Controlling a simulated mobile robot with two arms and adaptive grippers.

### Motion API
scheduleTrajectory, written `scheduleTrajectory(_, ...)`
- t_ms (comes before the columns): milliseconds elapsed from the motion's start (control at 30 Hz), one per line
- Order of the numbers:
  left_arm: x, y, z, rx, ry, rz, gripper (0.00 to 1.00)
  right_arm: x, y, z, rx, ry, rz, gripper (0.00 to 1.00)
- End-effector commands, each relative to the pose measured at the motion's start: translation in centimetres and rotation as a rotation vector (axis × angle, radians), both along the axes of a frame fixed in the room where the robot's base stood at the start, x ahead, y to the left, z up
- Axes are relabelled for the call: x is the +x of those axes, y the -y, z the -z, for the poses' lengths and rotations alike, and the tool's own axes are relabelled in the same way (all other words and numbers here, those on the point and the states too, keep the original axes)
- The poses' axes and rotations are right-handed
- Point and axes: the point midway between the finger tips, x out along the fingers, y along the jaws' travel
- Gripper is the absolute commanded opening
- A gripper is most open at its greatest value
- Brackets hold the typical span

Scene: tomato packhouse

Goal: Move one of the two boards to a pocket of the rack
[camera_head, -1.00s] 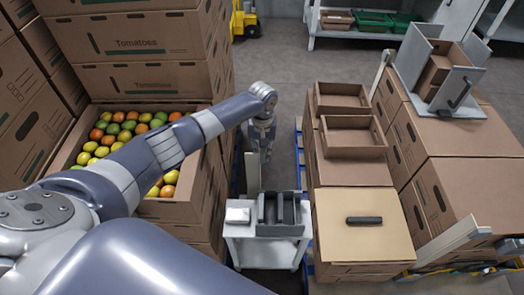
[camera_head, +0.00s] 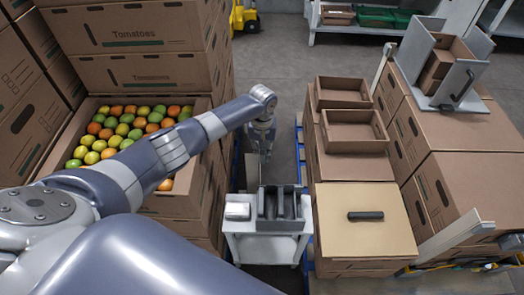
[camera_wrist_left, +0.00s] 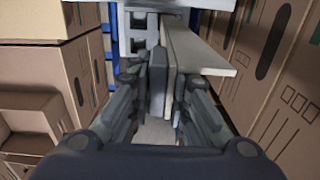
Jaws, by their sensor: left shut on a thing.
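My left gripper (camera_head: 262,143) is shut on a pale, flat board (camera_head: 253,171) that hangs upright below it. The board also shows in the left wrist view (camera_wrist_left: 203,52), running away from the fingers (camera_wrist_left: 160,108). The gripper is behind a grey rack (camera_head: 281,226) with upright dividers and dark pockets, which stands on a small white cart (camera_head: 264,250). The held board's lower end is partly hidden behind the cart-top things. I cannot make out a second board for certain. My right gripper is not in view.
A carton of tomatoes (camera_head: 205,197) stands at left. At right, stacked cartons hold open trays (camera_head: 357,146) and a lid with a black handle (camera_head: 338,238). A narrow floor gap lies between the stacks.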

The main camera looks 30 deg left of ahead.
Motion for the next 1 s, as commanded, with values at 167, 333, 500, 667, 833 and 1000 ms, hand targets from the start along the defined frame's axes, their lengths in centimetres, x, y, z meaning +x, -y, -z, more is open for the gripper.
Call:
scheduleTrajectory(167,0.0,0.0,0.0,0.000,0.001,0.000,0.00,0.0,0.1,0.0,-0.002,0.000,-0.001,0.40)
scheduleTrajectory(333,0.0,0.0,0.1,0.000,0.001,0.000,0.00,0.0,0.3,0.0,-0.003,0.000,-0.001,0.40)
scheduleTrajectory(500,0.0,0.0,0.4,-0.001,0.000,0.000,0.00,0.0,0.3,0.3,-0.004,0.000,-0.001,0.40)
scheduleTrajectory(667,0.0,0.1,1.1,-0.001,0.000,0.000,0.00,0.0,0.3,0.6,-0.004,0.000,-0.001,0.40)
scheduleTrajectory(833,0.0,0.1,1.8,-0.001,0.000,0.000,0.00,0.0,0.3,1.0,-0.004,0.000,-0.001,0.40)
scheduleTrajectory(1000,0.0,0.1,2.5,-0.001,0.000,-0.001,0.00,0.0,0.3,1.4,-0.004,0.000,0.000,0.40)
